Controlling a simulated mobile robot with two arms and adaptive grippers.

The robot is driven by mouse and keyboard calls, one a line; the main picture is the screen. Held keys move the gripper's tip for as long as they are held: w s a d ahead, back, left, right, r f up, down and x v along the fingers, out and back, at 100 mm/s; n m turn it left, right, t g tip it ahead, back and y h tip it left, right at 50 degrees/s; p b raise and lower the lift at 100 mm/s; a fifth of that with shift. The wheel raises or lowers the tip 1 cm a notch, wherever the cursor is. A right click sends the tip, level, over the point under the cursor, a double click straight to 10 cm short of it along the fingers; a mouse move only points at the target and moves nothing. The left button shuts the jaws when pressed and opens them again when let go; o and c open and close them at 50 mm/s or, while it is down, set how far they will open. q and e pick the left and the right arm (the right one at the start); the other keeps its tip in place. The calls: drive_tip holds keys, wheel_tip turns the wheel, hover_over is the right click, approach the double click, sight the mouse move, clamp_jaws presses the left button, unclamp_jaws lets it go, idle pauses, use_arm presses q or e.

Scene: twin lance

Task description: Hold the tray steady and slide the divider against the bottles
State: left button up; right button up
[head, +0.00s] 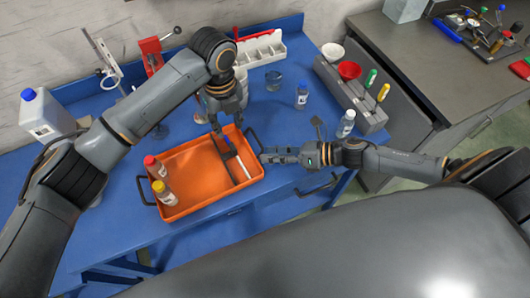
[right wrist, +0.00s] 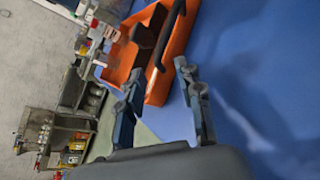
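The orange tray (head: 192,160) lies on the blue table, with dark handles at its left and right ends. A red-capped bottle (head: 155,167) and a yellow-capped bottle (head: 164,192) stand at its left end. The dark divider (head: 228,162) is in the right part of the tray, apart from the bottles. My left gripper (head: 227,126) points down over the tray's back right, above the divider's far end; its fingers look spread. My right gripper (head: 264,156) is beside the tray's right handle. In the right wrist view (right wrist: 160,95) its fingers are apart with nothing between them; the tray's handle (right wrist: 168,40) is beyond them.
A grey holder (head: 345,92) with a red funnel stands at the right. A white jug (head: 45,117) is at the left. The table front is clear.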

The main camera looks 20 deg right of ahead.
drive_tip(key=shift+x, duration=1.3)
drive_tip(key=shift+c, duration=0.4)
clamp_jaws()
